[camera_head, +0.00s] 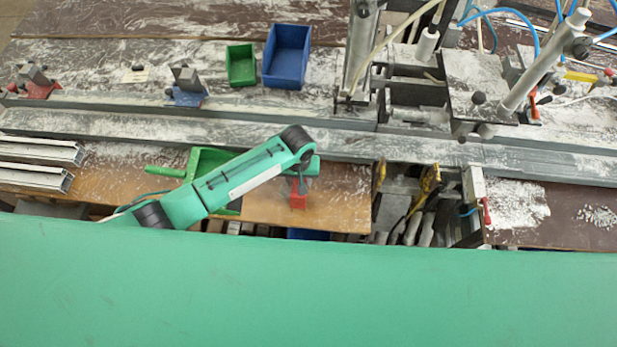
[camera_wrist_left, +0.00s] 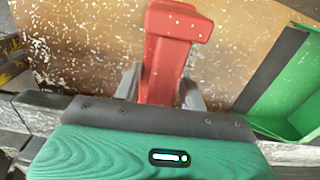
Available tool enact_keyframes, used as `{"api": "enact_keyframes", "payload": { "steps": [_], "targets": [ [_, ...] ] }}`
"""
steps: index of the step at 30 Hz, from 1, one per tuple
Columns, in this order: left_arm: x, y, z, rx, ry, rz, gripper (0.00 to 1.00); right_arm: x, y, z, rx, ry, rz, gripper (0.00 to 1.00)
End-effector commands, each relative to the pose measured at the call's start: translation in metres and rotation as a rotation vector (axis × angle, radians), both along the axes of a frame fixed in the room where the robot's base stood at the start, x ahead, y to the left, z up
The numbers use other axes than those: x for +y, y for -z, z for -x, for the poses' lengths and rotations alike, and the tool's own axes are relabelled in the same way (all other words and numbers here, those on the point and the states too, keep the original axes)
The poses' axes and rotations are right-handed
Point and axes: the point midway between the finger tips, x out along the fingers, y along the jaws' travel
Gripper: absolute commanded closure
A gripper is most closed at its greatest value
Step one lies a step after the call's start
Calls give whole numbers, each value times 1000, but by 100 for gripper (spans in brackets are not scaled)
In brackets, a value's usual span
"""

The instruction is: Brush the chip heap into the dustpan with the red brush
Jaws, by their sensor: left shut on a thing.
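The red brush (camera_head: 299,196) shows below my left gripper (camera_head: 304,176), over the wooden front part of the bench. In the left wrist view the red brush (camera_wrist_left: 172,45) stands between the two fingers of my left gripper (camera_wrist_left: 163,84), which is shut on it. The bristles are hidden. The green dustpan (camera_head: 204,160) lies on the wood to the left, partly covered by my left arm. It also shows at the right of the wrist view (camera_wrist_left: 262,122). A heap of grey chips (camera_head: 598,216) lies at the far right on the dark board. My right gripper is not in view.
A green bin (camera_head: 240,65) and a blue bin (camera_head: 287,56) stand at the back. A clamp machine (camera_head: 415,85) with posts rises right of centre. An open bay with hand tools (camera_head: 422,195) lies between the brush and the chips. Aluminium profiles (camera_head: 38,165) lie at left.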

Motion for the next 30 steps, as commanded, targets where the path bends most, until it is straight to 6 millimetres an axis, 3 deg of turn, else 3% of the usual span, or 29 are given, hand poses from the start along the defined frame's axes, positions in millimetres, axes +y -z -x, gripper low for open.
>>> {"api": "enact_keyframes", "payload": {
  "steps": [11,23,30],
  "targets": [
    [5,0,0,-1,0,1,81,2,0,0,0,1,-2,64],
    [43,0,0,-1,-1,0,81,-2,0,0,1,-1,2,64],
    [45,-1,0,-1,1,1,81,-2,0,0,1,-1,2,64]
  ]
}}
